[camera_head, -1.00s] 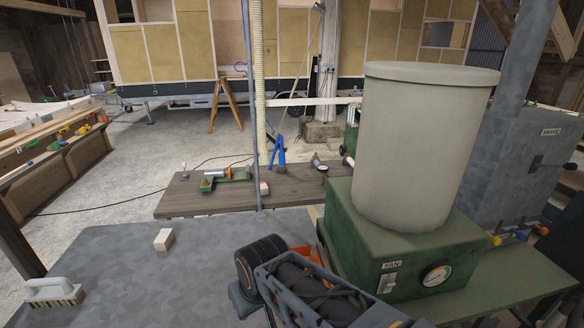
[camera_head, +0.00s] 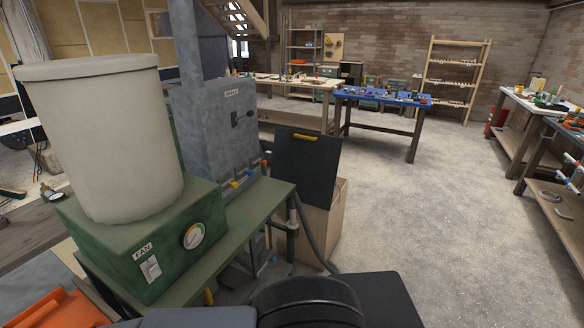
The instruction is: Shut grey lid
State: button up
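A dark grey lid (camera_head: 306,165) with a yellow handle (camera_head: 318,137) near its top edge stands raised and slightly tilted, right of the green stand. It is over a light brown box (camera_head: 333,215), whose side shows to the right of and below it. The inside of the box and the hinge are hidden. Dark parts of my arm show at the bottom middle, well in front of the lid. My gripper's fingers are not in view.
A green fan unit (camera_head: 147,250) with a big pale drum (camera_head: 110,150) stands at left. A grey metal cabinet (camera_head: 212,130) is behind it. A dark hose (camera_head: 308,235) hangs before the box. Concrete floor (camera_head: 430,220) is free at right.

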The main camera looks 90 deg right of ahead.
aim_at(309, 162)
jog(key=u, duration=0.8)
jog(key=i, duration=0.6)
jog(key=z, duration=5)
jog(key=i, duration=3.1)
jog(key=u, duration=1.25)
